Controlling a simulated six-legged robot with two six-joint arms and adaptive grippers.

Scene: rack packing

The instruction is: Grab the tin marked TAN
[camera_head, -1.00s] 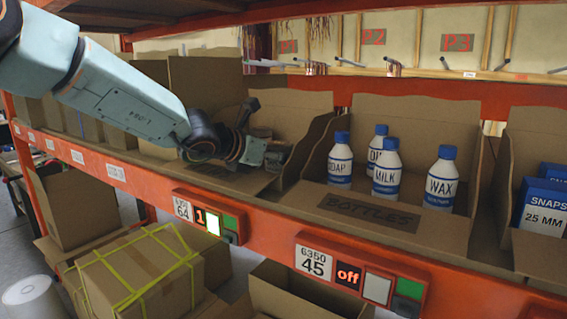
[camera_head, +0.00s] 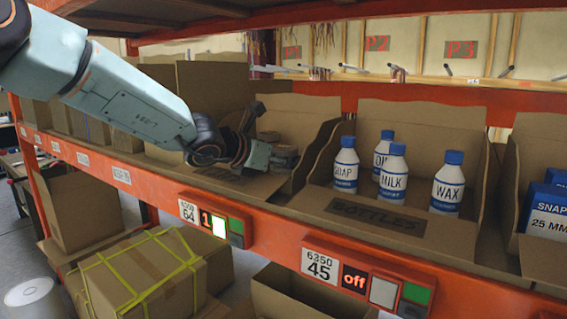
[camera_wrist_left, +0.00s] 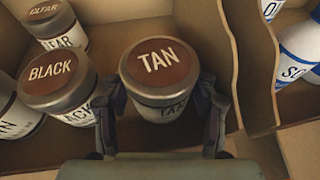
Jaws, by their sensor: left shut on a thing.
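The tin marked TAN (camera_wrist_left: 158,68) has a brown lid with a silver rim and stands upright in a cardboard bin (camera_wrist_left: 208,36) in the left wrist view. My left gripper (camera_wrist_left: 162,108) has a finger on each side of the tin and is shut on it. In the head view my left gripper (camera_head: 262,150) reaches into the bin left of the bottles; the tin is mostly hidden there. Next to it stand the tin marked BLACK (camera_wrist_left: 58,82) and a tin marked CLEAR (camera_wrist_left: 52,20), its label partly cut off. My right gripper is not in view.
A cardboard divider (camera_wrist_left: 248,60) stands close to the right of the tin. The bin to its right (camera_head: 300,203) holds several white bottles with blue caps (camera_head: 393,172). The orange shelf beam (camera_head: 272,238) carries lit labels. Another shelf (camera_head: 330,12) is overhead.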

